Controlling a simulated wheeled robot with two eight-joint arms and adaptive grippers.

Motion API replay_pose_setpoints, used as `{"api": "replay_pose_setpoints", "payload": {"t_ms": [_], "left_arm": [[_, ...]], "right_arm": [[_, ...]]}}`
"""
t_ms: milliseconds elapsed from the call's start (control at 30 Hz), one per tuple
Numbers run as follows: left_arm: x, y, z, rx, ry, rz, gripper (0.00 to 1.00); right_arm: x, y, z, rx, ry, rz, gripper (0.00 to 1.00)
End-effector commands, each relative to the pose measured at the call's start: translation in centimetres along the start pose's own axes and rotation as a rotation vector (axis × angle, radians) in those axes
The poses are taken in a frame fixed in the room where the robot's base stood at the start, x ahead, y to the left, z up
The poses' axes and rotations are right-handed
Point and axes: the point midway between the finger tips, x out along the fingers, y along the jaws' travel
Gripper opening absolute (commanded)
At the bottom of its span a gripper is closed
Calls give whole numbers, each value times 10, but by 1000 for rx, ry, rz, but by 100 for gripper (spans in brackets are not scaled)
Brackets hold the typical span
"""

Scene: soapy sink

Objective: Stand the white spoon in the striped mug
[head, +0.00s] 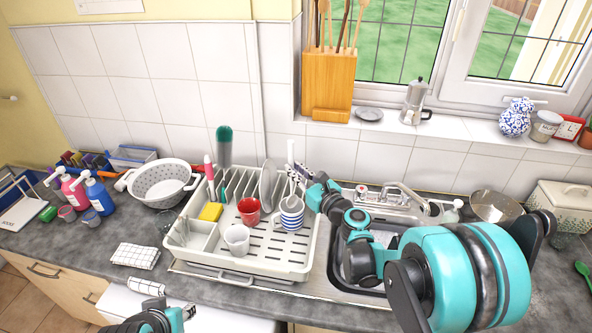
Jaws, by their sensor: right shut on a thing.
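The striped mug (291,215), blue and white, stands in the right part of the white dish rack. My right gripper (307,186) is just above and to the right of the mug, shut on the white spoon (293,181). The spoon is roughly upright over the mug's mouth. Its lower end meets the rim in the picture, and I cannot tell whether it is inside. The gripper's fingers are small and partly hidden by its own body. My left gripper (186,312) is low at the bottom edge, away from the rack, with its fingers unclear.
The dish rack (262,265) also holds a red cup (248,210), a white cup (237,239), a yellow sponge (211,211) and upright plates. A colander (161,184) and soap bottles stand left. The sink (341,262) lies right, partly behind my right arm.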

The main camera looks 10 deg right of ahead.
Motion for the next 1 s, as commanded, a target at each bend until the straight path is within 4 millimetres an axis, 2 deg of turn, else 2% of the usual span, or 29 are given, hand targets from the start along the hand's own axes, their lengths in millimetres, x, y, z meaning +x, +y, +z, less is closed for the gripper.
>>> {"api": "replay_pose_setpoints", "payload": {"t_ms": [33,433,867,900,967,1000], "left_arm": [[6,0,4,0,0,0,35],[30,0,22,0,0,0,35],[33,0,24,0,0,0,35],[33,0,24,0,0,0,35],[33,0,24,0,0,0,35],[34,0,24,0,0,0,35]], "right_arm": [[0,0,-8,0,0,0,0],[0,0,-39,0,0,0,0],[0,0,-44,0,0,0,0],[0,0,-44,0,0,0,19],[0,0,-44,0,0,0,35],[0,0,-44,0,0,0,38]]}}
